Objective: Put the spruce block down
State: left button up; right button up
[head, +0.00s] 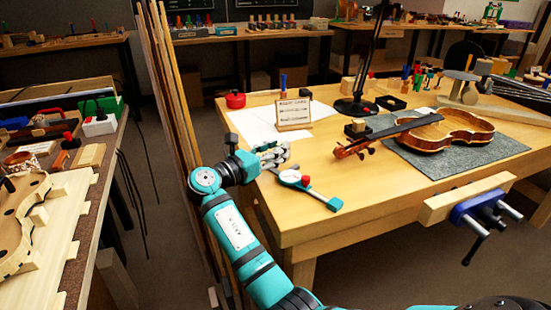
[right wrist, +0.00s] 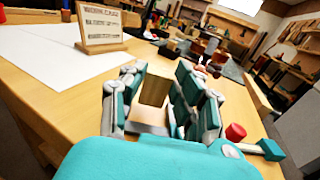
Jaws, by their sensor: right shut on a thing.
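My right gripper (head: 272,155) is over the near left corner of the wooden workbench (head: 340,225) in the head view. In the right wrist view its fingers (right wrist: 158,97) are shut on the spruce block (right wrist: 155,90), a small pale brown block seen between them. The bench top shows below and around the block; I cannot tell whether the block touches it. I cannot make out the block in the head view, where the fingers hide it. My left gripper is not in view.
A teal dial gauge (head: 291,177) with a red knob lies just right of the gripper. A card stand (head: 293,114) and white paper (head: 258,125) are behind it. A violin body (head: 445,130) lies on a grey mat (head: 490,152). Bare bench top lies between gauge and mat.

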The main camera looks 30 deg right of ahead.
notch_tip(320, 180, down, 2)
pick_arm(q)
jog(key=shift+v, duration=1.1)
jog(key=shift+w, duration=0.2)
pick_arm(e)
jog(key=o, duration=0.6)
jog(key=shift+f, duration=0.1)
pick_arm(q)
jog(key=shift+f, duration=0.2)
pick_arm(e)
jog(key=o, duration=0.3)
